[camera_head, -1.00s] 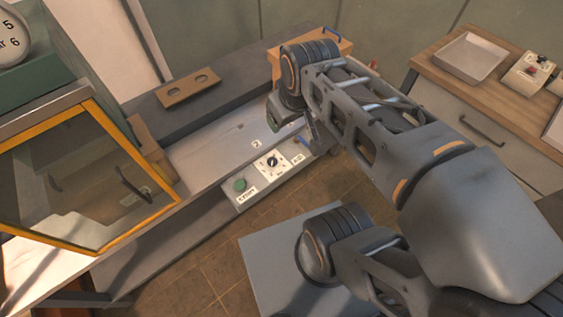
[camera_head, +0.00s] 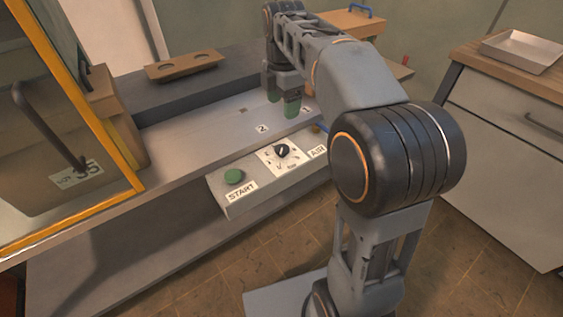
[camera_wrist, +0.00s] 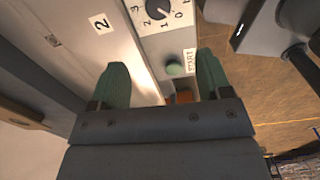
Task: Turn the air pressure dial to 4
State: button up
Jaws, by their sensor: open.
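The air pressure dial is a black knob (camera_head: 282,150) on a white marked plate (camera_head: 268,157), set on the front control panel (camera_head: 217,184). In the wrist view the knob (camera_wrist: 157,8) shows at the top, partly cut off, with some scale numbers around it. Which number it points to I cannot tell. My gripper (camera_head: 283,104) has green fingertips and is above the metal work surface, behind and apart from the dial. In the wrist view the two green fingers of my gripper (camera_wrist: 163,80) are spread with nothing between them.
A green START button (camera_head: 234,177) sits left of the dial on the same panel. A yellow-framed glass door (camera_head: 105,135) stands at the left. A brown block with two holes (camera_head: 185,65) lies at the back. A wooden-topped cabinet (camera_head: 510,110) is at the right.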

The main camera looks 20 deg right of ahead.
aim_at(282, 148)
jog(key=shift+n, duration=0.4)
jog(key=f+b, duration=0.2)
jog(key=f, duration=0.3)
jog(key=f+b, duration=0.2)
jog(key=f, duration=0.3)
jog(key=f+b, duration=0.3)
jog(key=f, duration=0.2)
jog(key=shift+w, duration=0.3)
jog(key=shift+c, duration=0.3)
jog(key=c, duration=0.9)
jog(key=shift+o, duration=0.2)
jog(key=shift+p, duration=0.4)
